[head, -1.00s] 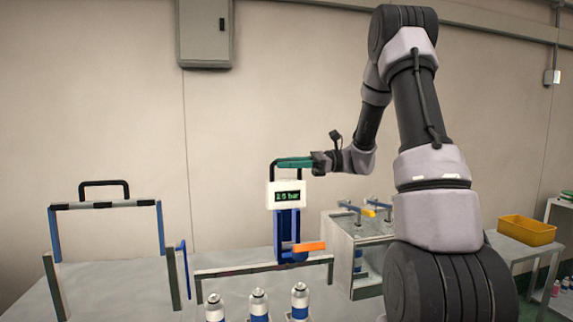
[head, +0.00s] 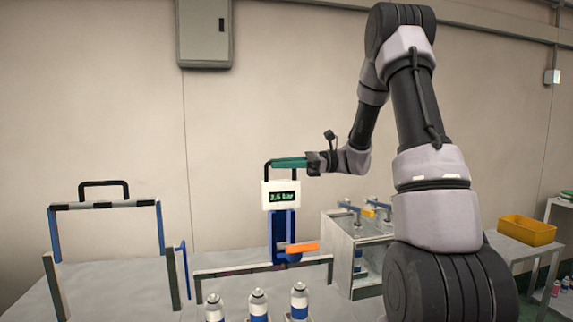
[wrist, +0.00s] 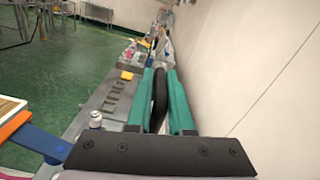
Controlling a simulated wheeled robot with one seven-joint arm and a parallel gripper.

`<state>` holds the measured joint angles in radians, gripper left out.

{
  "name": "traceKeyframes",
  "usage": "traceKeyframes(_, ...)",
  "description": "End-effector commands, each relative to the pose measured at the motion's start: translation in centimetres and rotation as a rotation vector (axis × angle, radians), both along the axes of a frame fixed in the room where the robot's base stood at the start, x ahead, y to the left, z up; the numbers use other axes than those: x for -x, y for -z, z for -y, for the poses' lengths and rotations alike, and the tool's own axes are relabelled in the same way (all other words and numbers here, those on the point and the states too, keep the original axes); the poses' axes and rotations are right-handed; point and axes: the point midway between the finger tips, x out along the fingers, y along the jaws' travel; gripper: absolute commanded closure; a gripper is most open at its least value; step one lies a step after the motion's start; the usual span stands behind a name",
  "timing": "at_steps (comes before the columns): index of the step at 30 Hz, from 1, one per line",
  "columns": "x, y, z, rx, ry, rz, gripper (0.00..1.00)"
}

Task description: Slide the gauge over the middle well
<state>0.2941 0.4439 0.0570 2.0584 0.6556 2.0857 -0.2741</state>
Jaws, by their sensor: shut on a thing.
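The gauge (head: 281,196) is a white box with a green-lit display, on a blue body with an orange lever (head: 301,247). It stands upright behind the low grey rail (head: 230,270). My gripper (head: 286,163) has green fingers shut on the black handle at the gauge's top; the wrist view shows the handle (wrist: 158,100) between both fingers. Three white-and-blue cans stand in front of the rail: left (head: 214,308), middle (head: 258,304) and right (head: 300,300). In the picture, the gauge lies between the middle and right cans. The wells themselves are hidden or unclear.
A frame with blue posts and a black handle (head: 103,186) stands at the left. A clear-sided box with taps (head: 352,238) stands just right of the gauge. A yellow bin (head: 527,230) is farther right.

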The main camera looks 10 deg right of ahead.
Motion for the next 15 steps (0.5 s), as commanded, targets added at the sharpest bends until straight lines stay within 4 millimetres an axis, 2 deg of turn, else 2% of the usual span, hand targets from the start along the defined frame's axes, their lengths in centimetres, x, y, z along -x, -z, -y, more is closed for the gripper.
traceKeyframes(1, 0.0, -0.2, -1.6, -0.005, -0.006, 0.005, 1.00)
traceKeyframes(3, 0.0, -0.3, -3.5, -0.004, -0.008, 0.005, 1.00)
traceKeyframes(9, 0.0, -0.3, -7.8, -0.005, -0.005, 0.006, 1.00)
traceKeyframes(15, -0.1, -0.3, -9.0, -0.005, 0.000, 0.005, 1.00)
